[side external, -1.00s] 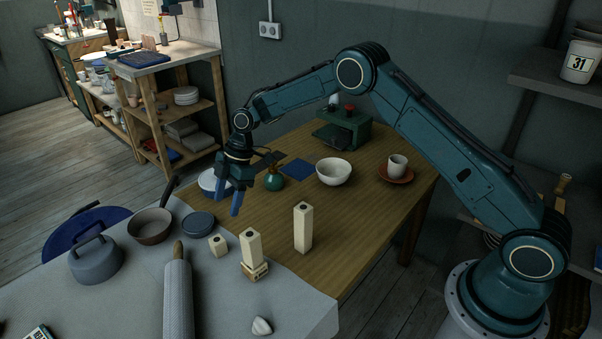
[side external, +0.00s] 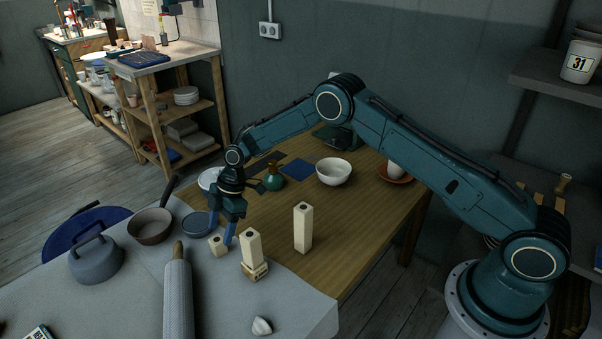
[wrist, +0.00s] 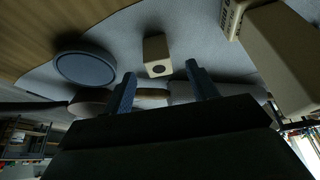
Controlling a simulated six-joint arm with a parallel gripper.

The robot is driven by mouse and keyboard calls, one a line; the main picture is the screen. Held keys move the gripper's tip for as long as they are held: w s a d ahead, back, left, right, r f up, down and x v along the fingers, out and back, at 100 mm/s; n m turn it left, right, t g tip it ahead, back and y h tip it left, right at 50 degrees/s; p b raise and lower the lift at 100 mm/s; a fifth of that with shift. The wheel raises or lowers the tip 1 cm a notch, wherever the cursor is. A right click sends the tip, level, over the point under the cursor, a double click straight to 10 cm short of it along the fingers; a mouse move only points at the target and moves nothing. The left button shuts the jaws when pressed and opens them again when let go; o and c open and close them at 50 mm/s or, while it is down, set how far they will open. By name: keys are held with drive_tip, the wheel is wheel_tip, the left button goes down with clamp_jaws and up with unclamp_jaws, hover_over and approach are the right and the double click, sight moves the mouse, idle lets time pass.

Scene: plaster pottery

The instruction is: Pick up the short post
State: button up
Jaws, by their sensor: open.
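The short post (side external: 217,246) is a small cream block with a dark hole in its top, standing on the grey cloth. In the wrist view, the short post (wrist: 155,48) lies just beyond my fingertips, between their lines. My gripper (side external: 221,234) is open and empty, pointing down close above and beside the short post. In the wrist view, my gripper (wrist: 159,78) shows its two blue fingers apart. A taller cream post (side external: 251,246) stands right of it on a small block, and the tallest post (side external: 303,229) stands on the wood.
A blue-grey disc (side external: 198,225) lies just behind the short post. A green vase (side external: 273,178) and white bowl (side external: 333,172) stand behind.

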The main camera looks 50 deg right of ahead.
sight(218, 238)
drive_tip(key=shift+x, duration=2.6)
drive_tip(key=c, duration=1.1)
